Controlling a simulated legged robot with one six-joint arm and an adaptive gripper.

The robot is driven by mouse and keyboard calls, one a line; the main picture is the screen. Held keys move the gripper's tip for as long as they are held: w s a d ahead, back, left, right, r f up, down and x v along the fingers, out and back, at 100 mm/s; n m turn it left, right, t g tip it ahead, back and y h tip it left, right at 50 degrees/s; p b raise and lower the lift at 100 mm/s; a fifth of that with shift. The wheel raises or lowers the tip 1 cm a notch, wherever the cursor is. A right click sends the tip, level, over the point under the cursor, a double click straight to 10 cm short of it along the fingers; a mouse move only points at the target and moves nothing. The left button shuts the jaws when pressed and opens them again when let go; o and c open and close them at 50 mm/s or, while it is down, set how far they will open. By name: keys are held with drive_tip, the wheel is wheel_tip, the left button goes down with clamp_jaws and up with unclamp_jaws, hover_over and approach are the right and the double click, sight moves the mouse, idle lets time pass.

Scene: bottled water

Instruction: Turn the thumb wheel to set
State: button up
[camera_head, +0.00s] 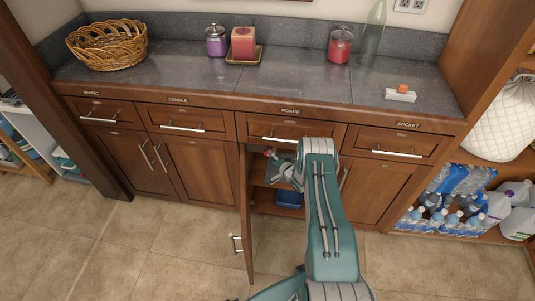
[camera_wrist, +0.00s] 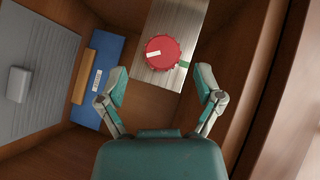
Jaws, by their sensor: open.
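The thumb wheel (camera_wrist: 162,52) is a round red ridged knob with a white mark. In the wrist view it sits on a brushed metal plate (camera_wrist: 150,78) inside the cabinet. A green mark shows on the plate at the wheel's lower right. My gripper (camera_wrist: 162,88) is open, with its two fingers apart just short of the wheel, one toward each side. Neither finger appears to touch it. In the head view my gripper (camera_head: 283,172) reaches into the open cabinet, and a bit of red shows by it; my arm hides much of the interior.
The open cabinet door (camera_head: 246,215) stands left of my arm. A blue item (camera_head: 289,198) lies low inside the cabinet; the wrist view shows a blue panel (camera_wrist: 97,75) and a grey panel (camera_wrist: 35,75) left of the wheel. Cabinet walls are close on the right. The counter (camera_head: 290,85) is above.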

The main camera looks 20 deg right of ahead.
drive_tip(key=shift+x, duration=2.15)
